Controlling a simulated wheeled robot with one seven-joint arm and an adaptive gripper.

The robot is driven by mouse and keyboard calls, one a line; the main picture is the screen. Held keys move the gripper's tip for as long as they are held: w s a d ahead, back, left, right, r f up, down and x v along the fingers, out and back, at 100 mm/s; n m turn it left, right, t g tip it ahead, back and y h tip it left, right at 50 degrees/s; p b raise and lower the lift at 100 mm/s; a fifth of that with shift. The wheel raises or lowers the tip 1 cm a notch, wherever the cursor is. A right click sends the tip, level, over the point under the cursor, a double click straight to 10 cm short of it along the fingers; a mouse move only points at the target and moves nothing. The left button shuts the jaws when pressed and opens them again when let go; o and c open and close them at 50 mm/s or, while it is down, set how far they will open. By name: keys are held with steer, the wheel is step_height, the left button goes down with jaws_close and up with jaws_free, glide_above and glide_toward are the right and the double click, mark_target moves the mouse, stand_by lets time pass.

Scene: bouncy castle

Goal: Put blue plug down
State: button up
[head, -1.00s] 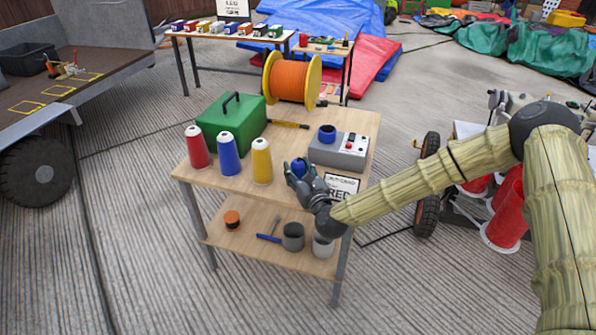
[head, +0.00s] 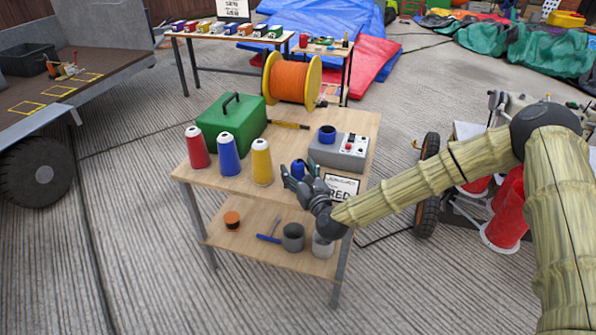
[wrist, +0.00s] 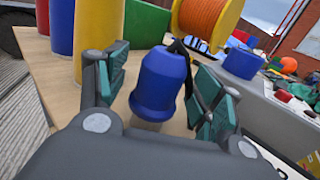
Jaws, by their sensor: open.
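The blue plug (wrist: 160,82) stands about upright on the wooden table top (wrist: 60,85), between the fingers of my gripper (wrist: 162,90). A gap shows on each side of the plug in the wrist view, so my gripper is open around it and neither finger seems to touch it. In the head view the plug (head: 298,169) is small and partly hidden by the gripper (head: 300,175), which is low over the table's front right part.
Red, blue and yellow spools (head: 262,162) stand to the left, with a green toolbox (head: 231,123) behind. A grey control box (head: 340,151) with a blue socket (head: 327,134) is behind right.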

steer(key=v, duration=1.1)
steer(key=shift+s+d, duration=0.15)
steer(key=shift+s, duration=0.2)
stand_by(0.7)
